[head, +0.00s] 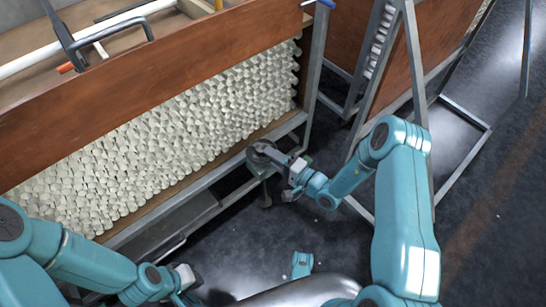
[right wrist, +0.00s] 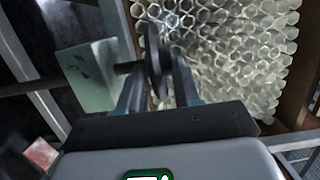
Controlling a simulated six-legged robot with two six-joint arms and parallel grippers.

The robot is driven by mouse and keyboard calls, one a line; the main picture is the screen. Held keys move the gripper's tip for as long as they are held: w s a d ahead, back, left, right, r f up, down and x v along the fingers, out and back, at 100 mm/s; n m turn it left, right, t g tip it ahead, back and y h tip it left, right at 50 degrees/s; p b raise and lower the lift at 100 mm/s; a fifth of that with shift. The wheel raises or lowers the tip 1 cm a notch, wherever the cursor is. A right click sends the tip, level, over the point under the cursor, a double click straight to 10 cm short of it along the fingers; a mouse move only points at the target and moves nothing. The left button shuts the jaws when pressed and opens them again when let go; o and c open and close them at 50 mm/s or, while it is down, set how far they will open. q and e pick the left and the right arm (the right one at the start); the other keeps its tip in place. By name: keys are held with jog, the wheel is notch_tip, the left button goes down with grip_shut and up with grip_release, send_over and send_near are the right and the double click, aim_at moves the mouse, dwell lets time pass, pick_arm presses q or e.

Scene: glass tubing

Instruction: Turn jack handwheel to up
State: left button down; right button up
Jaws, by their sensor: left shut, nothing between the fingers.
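The jack handwheel (head: 262,152) is a dark round wheel on the lower frame of the tube rack, near its right end in the head view. In the right wrist view the handwheel (right wrist: 154,62) shows edge-on as a thin dark disc, with a shaft running left to a greenish plate (right wrist: 88,75). My right gripper (head: 276,160) is at the wheel. In the right wrist view its fingers (right wrist: 158,75) stand open on either side of the rim, with gaps visible. My left gripper (head: 188,284) is low at the left, shut, empty and away from the wheel, partly hidden by its arm.
A second rack (head: 425,60) with metal legs stands at the right. A metal rail runs under the tubes. Dark floor (head: 480,215) is open at the lower right.

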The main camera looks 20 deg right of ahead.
jog(key=shift+w+d+n+g+y+b, duration=0.2)
jog(key=shift+n+g+y+b, duration=0.1)
jog(key=shift+n+y+b, duration=0.2)
jog(key=shift+n+g+y, duration=0.3)
jog(key=shift+g+y, duration=0.1)
jog(key=shift+y, duration=0.1)
jog(key=o, duration=1)
jog(key=shift+o, duration=0.2)
jog(key=p+v, duration=0.4)
jog(key=v, duration=1.2)
jog(key=shift+s, duration=0.2)
jog(key=shift+d, duration=0.15)
